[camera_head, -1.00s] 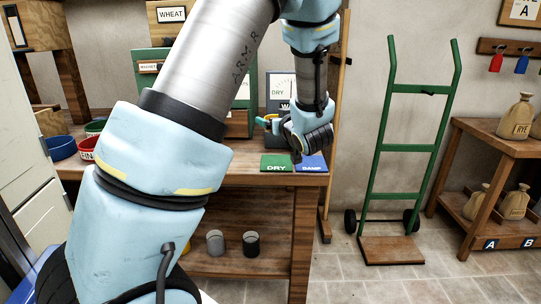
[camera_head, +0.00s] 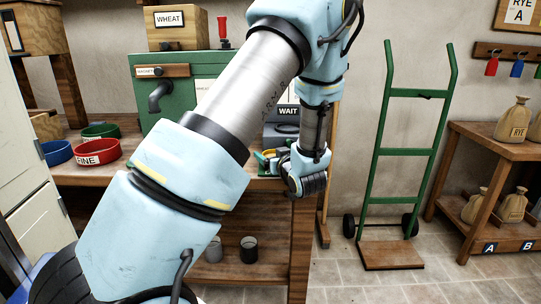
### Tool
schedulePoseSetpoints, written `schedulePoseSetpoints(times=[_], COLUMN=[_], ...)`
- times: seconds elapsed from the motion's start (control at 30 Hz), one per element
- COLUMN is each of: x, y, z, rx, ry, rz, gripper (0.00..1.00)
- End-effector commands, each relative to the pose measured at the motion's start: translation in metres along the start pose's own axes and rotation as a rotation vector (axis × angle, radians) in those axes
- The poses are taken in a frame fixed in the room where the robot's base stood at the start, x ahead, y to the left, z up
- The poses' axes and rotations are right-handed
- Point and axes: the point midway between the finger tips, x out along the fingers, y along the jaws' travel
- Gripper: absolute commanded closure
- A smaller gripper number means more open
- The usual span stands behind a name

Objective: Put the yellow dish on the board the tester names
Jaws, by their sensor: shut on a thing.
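My gripper (camera_head: 272,159) is low over the front right of the bench, its jaws toward the left. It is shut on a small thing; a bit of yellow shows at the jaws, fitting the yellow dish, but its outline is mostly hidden. The tester (camera_head: 288,112) stands behind, with a sign reading WAIT; my arm covers its dial. The green DRY board (camera_head: 261,163) shows only as a sliver beside the jaws. The DAMP board is hidden behind my gripper. I cannot tell whether the dish touches a board.
Blue (camera_head: 57,152), green (camera_head: 100,131) and red (camera_head: 97,152) bowls sit at the bench's left. A green machine (camera_head: 178,75) stands behind my arm. Two cups (camera_head: 249,249) are on the lower shelf. A green hand truck (camera_head: 404,150) and sack shelves (camera_head: 510,140) are right.

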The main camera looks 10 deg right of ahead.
Motion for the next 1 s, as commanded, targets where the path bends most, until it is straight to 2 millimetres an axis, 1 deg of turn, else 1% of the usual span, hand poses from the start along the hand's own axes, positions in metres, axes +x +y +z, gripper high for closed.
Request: schedulePoseSetpoints(times=[0.1,0.13,0.27,0.47,0.57,0.63,0.77,1.0], x=[0.001,0.000,0.000,0.000,0.000,-0.006,-0.027,-0.079], y=[0.000,0.000,0.000,0.000,0.000,0.001,0.001,0.001], z=[0.003,0.003,0.002,0.002,-0.002,0.000,0.001,0.000], rx=[0.000,0.000,0.000,0.000,0.000,0.000,0.001,0.001], ry=[0.000,0.000,0.000,0.000,0.000,0.000,-0.001,0.000], rz=[0.000,0.000,0.000,0.000,0.000,0.002,0.004,0.004], gripper=[0.85,0.15,0.01,0.00,0.00,0.00,0.00,0.00])
